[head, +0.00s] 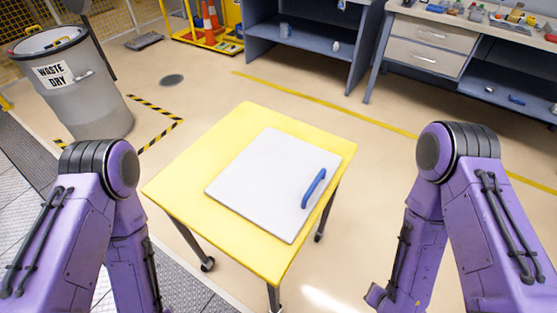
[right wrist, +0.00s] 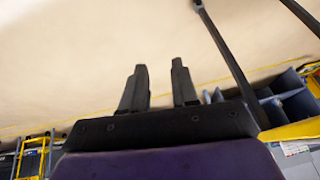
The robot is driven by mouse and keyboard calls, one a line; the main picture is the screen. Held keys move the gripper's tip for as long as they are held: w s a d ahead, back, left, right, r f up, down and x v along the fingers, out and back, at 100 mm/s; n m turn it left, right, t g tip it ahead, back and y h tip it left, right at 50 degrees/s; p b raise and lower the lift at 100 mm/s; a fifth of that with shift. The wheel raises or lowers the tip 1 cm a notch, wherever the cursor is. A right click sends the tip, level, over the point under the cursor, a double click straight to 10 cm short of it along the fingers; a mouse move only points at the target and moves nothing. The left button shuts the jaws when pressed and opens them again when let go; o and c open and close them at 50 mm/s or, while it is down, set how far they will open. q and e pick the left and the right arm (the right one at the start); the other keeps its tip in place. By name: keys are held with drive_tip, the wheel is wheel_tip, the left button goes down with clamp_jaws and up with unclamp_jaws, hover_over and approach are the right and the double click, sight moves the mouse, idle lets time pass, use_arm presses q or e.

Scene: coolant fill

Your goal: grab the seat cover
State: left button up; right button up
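The seat cover appears to be the flat white square panel (head: 262,185) with a blue bar handle (head: 314,188) near its right edge. It lies flat on a yellow-topped wheeled table (head: 180,185) in the head view. My right gripper (right wrist: 159,72) shows in the right wrist view with its two dark fingers apart and nothing between them. My left gripper is out of sight.
A grey waste bin (head: 100,110) stands at the left by striped floor tape. A blue-grey shelf unit (head: 305,50) and a drawer workbench (head: 430,42) with small items stand at the back. A yellow rack (head: 228,40) holds orange cones. Floor between table and benches is clear.

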drive_tip(key=w+a+r+m+t+y+b, duration=0.1)
drive_tip(key=w+a+r+t+y+b, duration=0.15)
drive_tip(key=w+a, duration=0.45)
drive_tip(key=m+t+y+b, duration=0.2)
drive_tip(key=m+t+y, duration=0.1)
drive_tip(key=t+y, duration=0.4)
approach(311, 186)
drive_tip(key=x, duration=0.3)
drive_tip(key=p+x, duration=0.1)
drive_tip(key=x, duration=0.2)
drive_tip(key=shift+w+a+f, duration=0.1)
drive_tip(key=shift+w+f, duration=0.15)
drive_tip(key=p+x, duration=0.2)
drive_tip(key=x, duration=0.2)
drive_tip(key=shift+w+f, duration=0.1)
drive_tip(key=shift+w, duration=0.15)
drive_tip(key=shift+w+a+f, duration=0.15)
drive_tip(key=shift+w+f, duration=0.1)
drive_tip(key=shift+w, duration=0.15)
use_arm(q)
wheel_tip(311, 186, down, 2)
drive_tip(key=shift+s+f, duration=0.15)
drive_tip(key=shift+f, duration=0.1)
use_arm(e)
drive_tip(key=shift+r, duration=0.1)
clamp_jaws()
